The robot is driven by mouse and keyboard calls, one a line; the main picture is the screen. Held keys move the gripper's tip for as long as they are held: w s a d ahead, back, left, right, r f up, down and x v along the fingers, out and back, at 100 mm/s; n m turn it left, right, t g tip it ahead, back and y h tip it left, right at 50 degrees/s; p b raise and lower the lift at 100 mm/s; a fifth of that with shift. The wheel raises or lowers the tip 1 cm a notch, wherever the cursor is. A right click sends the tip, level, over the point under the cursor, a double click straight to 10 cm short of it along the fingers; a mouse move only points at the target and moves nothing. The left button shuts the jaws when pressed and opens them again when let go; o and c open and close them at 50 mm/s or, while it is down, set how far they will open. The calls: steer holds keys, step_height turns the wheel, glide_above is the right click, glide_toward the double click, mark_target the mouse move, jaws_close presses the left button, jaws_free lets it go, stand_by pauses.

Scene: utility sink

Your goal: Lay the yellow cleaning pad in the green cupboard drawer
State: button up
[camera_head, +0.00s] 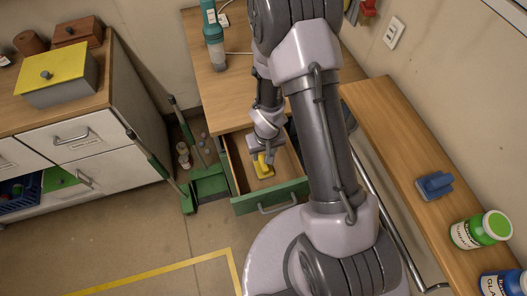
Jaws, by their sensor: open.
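The green-fronted cupboard drawer (270,198) is pulled open below the wooden counter. The small yellow cleaning pad (265,170) shows inside the drawer's outline, at its left-middle part. My gripper (262,157) reaches down over the drawer, directly at the pad, with its jaws open. The gripper hides part of the pad. I cannot tell whether the jaws still touch it.
A green dustpan (209,183) stands on the floor just left of the drawer. A teal bottle (214,48) is on the counter. A white cabinet (75,140) stands at left.

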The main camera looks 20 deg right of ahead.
step_height(320, 180, up, 26)
steer(key=s+f+m+t, duration=0.1)
steer(key=m+t, duration=0.1)
steer(key=m, duration=0.1)
steer(key=s+a+r+m+t+y, duration=0.1)
steer(key=s+a+r, duration=0.3)
steer(key=s+r, duration=1)
steer(key=shift+t+y+p, duration=0.3)
steer(key=shift+t+y, duration=0.2)
steer(key=shift+t, duration=0.2)
